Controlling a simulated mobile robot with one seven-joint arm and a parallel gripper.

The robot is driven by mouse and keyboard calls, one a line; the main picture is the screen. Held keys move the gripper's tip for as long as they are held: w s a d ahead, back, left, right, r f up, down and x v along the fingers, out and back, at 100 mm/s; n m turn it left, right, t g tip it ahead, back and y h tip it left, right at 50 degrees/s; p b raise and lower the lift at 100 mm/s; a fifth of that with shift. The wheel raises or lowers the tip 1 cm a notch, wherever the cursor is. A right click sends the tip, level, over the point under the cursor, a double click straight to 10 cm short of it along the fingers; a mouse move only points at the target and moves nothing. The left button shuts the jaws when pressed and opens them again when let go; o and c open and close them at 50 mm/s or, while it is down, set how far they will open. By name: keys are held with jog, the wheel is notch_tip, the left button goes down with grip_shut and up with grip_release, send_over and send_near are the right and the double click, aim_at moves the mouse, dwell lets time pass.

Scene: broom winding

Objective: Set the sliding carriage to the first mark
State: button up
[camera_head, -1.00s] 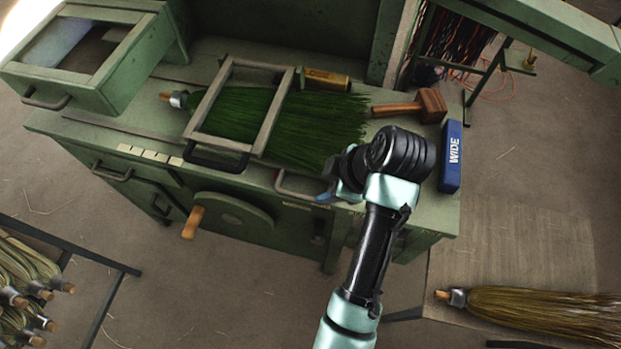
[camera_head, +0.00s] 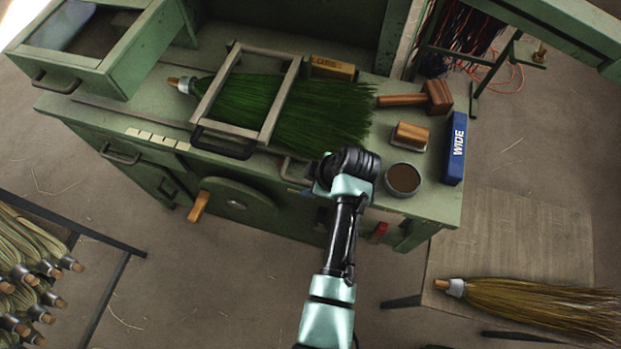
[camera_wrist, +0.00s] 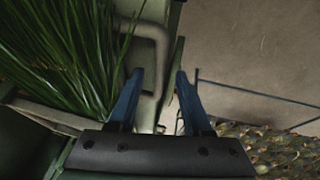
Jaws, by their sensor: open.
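The sliding carriage (camera_head: 281,102) looks to be the grey frame lying across a green broom (camera_head: 325,112) on the green bench. Its dark front handle (camera_head: 222,150) sticks out over the bench's front edge. A row of cream mark plates (camera_head: 157,138) lies along that edge, left of the carriage; I cannot read them. My gripper (camera_wrist: 160,92) is open, with blue fingers. In the head view my wrist hides most of it, right of the carriage near the front edge. In the wrist view a grey loop handle (camera_wrist: 155,38) lies ahead of and partly between the fingers; I cannot tell whether they touch.
A mallet (camera_head: 436,98), brush (camera_head: 410,135), round tin (camera_head: 402,180) and blue WIDE block (camera_head: 456,148) stand at right. A wooden crank handle (camera_head: 199,206) projects from the front. An open drawer (camera_head: 92,65) is at upper left.

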grip_shut()
dwell(0.3)
dwell(1.2)
